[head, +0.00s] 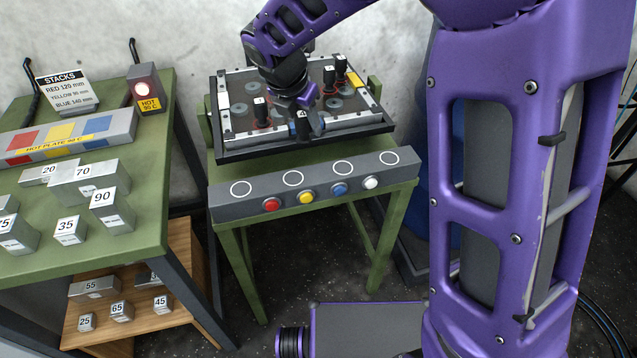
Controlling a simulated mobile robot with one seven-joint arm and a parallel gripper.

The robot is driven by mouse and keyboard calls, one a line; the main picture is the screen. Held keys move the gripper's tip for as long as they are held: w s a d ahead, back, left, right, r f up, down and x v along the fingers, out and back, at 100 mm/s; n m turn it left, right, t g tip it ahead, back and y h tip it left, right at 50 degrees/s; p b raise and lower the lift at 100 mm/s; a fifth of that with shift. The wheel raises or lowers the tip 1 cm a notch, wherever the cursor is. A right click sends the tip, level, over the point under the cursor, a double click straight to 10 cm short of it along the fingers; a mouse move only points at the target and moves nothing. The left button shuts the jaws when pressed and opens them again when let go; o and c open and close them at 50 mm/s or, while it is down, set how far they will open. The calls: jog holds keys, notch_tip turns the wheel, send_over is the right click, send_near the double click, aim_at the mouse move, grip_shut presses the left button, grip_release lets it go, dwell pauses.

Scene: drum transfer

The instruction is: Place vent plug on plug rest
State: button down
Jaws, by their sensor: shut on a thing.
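My gripper (306,97) is over the front part of a grey, black-framed panel (360,132) on the green stand. It is shut on a small black piece with a white number tag (303,128), which looks like a 4. The piece is upright near the panel's front edge; I cannot tell whether it touches the panel. Similar tagged black pieces stand on the panel, one at left (261,112) and others at back right (341,70). I cannot tell which thing is the vent plug or the plug rest. My wrist hides part of the panel.
A grey button box (330,184) with ringed circles on top fronts the stand. A green table (150,200) at left holds numbered metal blocks and a hot plate (70,140). A blue object (405,150) is partly hidden behind my arm at right.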

aim_at(312, 168)
jog(key=shift+s+d+f, duration=0.1)
jog(key=shift+s+f, duration=0.1)
jog(key=shift+f, duration=0.1)
notch_tip(312, 168, down, 10)
jog(key=b, duration=0.3)
jog(key=shift+r, duration=0.2)
jog(key=shift+f, duration=0.2)
jog(key=shift+c, duration=2.4)
grip_release()
jog(key=shift+r, duration=0.15)
